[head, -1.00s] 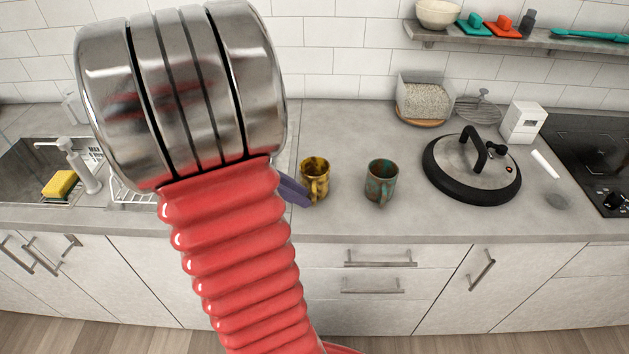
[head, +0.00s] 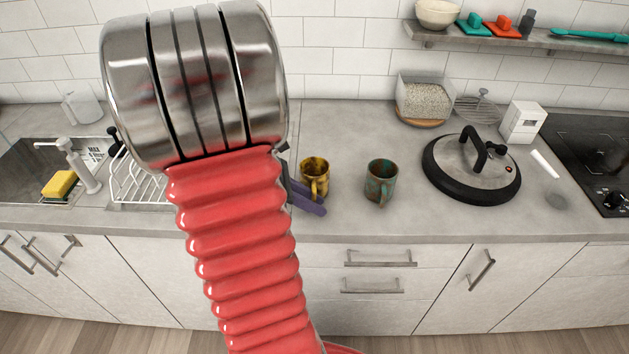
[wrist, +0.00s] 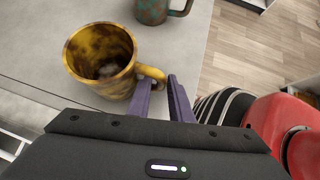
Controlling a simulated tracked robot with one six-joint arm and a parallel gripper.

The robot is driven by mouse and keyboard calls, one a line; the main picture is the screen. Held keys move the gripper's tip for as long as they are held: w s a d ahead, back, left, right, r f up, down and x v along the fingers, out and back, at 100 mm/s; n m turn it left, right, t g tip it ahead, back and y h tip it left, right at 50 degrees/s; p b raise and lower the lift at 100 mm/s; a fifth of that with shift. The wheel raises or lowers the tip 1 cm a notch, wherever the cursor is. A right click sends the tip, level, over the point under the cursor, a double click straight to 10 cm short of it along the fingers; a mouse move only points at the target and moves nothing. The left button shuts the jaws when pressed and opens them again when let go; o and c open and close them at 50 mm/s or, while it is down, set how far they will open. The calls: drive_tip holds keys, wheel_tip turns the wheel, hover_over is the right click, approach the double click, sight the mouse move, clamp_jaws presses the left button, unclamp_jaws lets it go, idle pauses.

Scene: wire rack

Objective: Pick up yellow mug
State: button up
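The yellow mug (head: 314,170) is mottled with brown and stands upright on the counter. In the wrist view the yellow mug (wrist: 84,74) is just beyond my fingers, with its handle toward them. My gripper (head: 318,204) has purple fingers and is partly hidden behind my arm in the head view. In the wrist view my gripper (wrist: 160,84) is open, its two fingertips spread apart with the end of the handle at the gap. I cannot tell whether the fingers touch the handle. Nothing is held.
A teal-brown mug (head: 381,182) stands to the right of the yellow mug. A large pan lid (head: 471,175) lies farther right. A white dish rack (head: 138,182) and the sink are at left. The counter's front edge is close to the mugs.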

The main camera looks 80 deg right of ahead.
drive_tip(key=shift+c, duration=0.2)
clamp_jaws()
idle(0.5)
